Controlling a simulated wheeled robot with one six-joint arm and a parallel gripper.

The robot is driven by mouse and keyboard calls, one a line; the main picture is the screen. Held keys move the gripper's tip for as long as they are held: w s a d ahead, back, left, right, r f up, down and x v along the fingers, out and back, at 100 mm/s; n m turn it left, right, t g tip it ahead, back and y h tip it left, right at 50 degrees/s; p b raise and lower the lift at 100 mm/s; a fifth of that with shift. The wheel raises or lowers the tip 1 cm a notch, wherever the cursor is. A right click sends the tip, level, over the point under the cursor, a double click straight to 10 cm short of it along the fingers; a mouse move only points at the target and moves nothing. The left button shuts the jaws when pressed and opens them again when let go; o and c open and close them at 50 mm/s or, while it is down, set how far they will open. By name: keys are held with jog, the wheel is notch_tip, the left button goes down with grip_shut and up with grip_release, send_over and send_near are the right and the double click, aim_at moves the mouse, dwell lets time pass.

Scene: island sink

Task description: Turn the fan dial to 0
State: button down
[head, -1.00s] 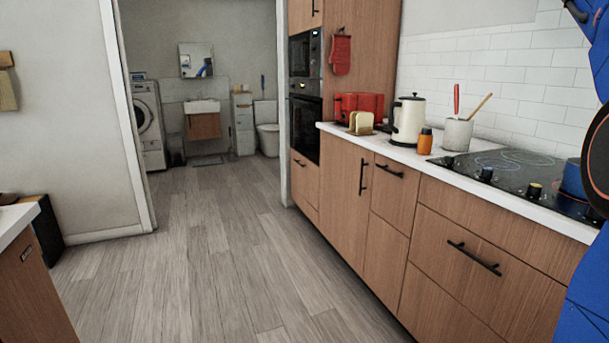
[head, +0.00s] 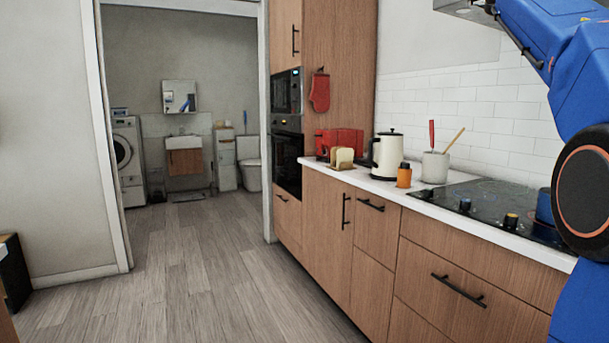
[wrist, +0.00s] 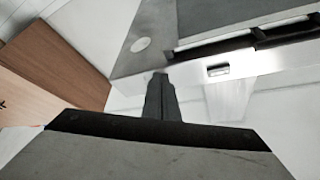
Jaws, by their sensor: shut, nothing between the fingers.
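My gripper (wrist: 161,78) is shut and empty in the wrist view, its fingers pointing up the picture. Beyond the fingertips is the grey underside of what looks like the range hood (wrist: 190,25), with a round white light. A small light, dark-edged block (wrist: 217,70) sits on the hood's pale edge, right of the fingertips and apart from them in the picture. It may be the fan dial, but its setting cannot be read. In the head view only a corner of the hood (head: 463,9) shows at the top right.
A black cooktop (head: 490,205) with several knobs is set in the white counter. A utensil pot (head: 435,168), orange bottle (head: 404,176), kettle (head: 387,157) and red toaster (head: 340,142) stand to its left. The wooden floor (head: 180,270) is clear.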

jog(key=a, duration=0.1)
jog(key=s+a, duration=0.1)
jog(key=a, duration=0.1)
jog(key=s+a, duration=0.1)
jog(key=a, duration=0.1)
jog(key=shift+s+a, duration=0.15)
jog(key=shift+a, duration=0.1)
jog(key=shift+f, duration=0.1)
